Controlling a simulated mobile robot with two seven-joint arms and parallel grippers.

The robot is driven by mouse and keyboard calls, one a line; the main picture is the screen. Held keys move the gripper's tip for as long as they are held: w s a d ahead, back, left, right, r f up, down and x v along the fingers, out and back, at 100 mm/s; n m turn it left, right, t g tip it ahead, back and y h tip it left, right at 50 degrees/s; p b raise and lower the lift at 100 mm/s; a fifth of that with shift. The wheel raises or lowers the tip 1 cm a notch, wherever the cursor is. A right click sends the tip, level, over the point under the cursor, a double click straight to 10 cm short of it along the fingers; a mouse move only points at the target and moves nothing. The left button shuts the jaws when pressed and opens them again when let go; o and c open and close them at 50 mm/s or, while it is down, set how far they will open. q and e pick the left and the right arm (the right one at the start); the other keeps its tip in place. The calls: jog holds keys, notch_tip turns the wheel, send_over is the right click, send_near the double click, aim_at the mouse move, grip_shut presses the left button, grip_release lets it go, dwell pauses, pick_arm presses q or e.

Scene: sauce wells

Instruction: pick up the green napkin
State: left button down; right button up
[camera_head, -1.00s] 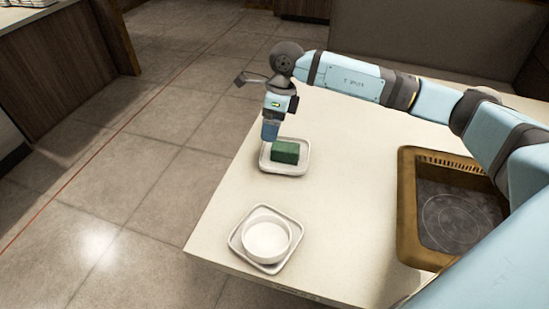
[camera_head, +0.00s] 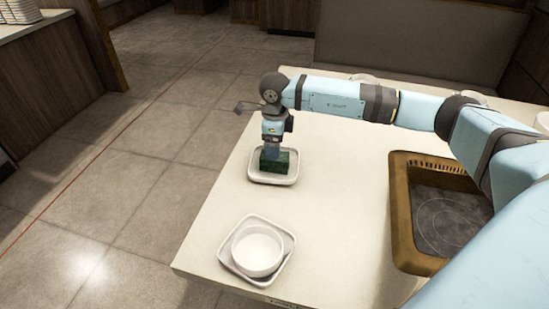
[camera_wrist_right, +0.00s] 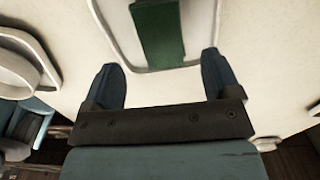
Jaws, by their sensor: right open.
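The green napkin (camera_head: 285,164) is a small folded block lying on a square white dish (camera_head: 274,179) at the table's left side. My right gripper (camera_head: 272,157) points down just above the napkin and hides part of it. In the right wrist view the napkin (camera_wrist_right: 158,32) lies on the dish (camera_wrist_right: 113,28), ahead of and between the two fingers. The fingers of my right gripper (camera_wrist_right: 165,83) are apart with nothing between them. My left gripper is in neither view.
A white bowl (camera_head: 257,250) stands on a second square dish (camera_head: 232,229) nearer the table's front edge. A brown-framed grill inset (camera_head: 399,208) lies to the right. Bare table (camera_head: 335,205) is between them.

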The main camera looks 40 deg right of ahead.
notch_tip(320, 180, down, 5)
jog(key=shift+w+r, duration=0.1)
jog(key=shift+r, duration=0.1)
jog(key=c, duration=1)
jog(key=shift+r, duration=0.15)
notch_tip(320, 180, up, 20)
jog(key=p, duration=0.1)
jog(key=shift+p, duration=0.3)
